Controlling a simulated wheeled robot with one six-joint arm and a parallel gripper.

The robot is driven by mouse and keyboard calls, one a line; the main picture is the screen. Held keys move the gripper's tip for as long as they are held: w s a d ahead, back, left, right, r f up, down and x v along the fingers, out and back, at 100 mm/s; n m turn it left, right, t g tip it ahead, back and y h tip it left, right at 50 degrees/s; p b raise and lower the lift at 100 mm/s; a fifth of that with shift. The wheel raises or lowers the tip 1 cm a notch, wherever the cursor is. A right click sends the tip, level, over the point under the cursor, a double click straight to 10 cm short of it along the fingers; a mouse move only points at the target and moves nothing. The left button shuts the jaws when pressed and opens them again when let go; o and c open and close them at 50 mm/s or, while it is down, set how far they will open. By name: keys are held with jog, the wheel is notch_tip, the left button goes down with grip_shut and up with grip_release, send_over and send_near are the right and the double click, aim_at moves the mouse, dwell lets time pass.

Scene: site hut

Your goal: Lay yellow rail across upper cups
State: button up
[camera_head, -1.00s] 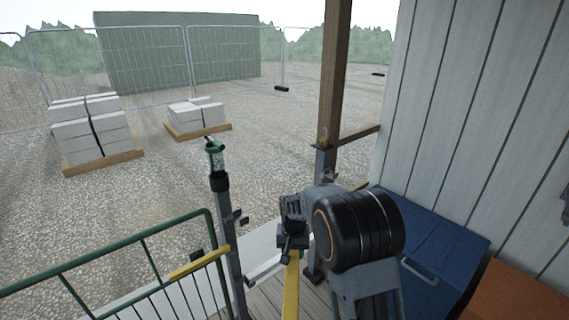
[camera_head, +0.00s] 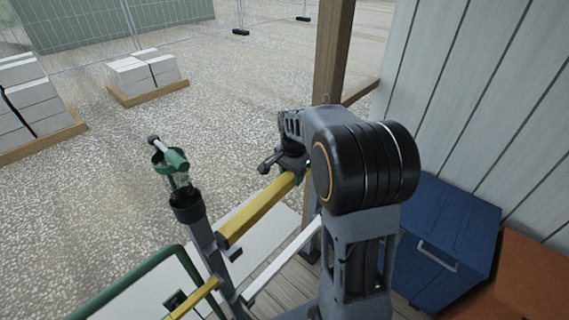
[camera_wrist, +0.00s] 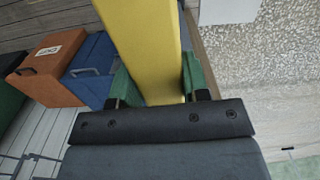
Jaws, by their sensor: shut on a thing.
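The yellow rail (camera_head: 258,212) is gripped near its far end by my gripper (camera_head: 284,172) and held in the air. It slants from the gripper down-left in the picture, its near end by the grey left post (camera_head: 203,238). In the wrist view the rail (camera_wrist: 146,35) runs between the green finger pads of my gripper (camera_wrist: 158,85). The upper cups are hard to make out; the rail's near end overlaps the left post, and I cannot tell whether it touches. My arm hides most of the right post.
A pale lower bar (camera_head: 282,262) spans below the rail. A green-topped fitting (camera_head: 175,175) stands on the left post. A green railing (camera_head: 125,285) and a short yellow bar (camera_head: 196,299) are at lower left. A blue box (camera_head: 440,235) and an orange box (camera_head: 525,275) stand right.

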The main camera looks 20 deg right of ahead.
jog(key=shift+w+d+r+m, duration=0.1)
jog(key=shift+w+d+m, duration=0.1)
jog(key=shift+d+m, duration=0.15)
notch_tip(320, 180, down, 7)
jog(key=b, duration=0.5)
jog(key=shift+a+r, duration=0.1)
jog(key=shift+r, duration=0.05)
jog(key=o, duration=1.3)
jog(key=shift+s, duration=0.1)
jog(key=shift+o, duration=0.2)
notch_tip(320, 180, up, 14)
jog(key=shift+f, duration=0.1)
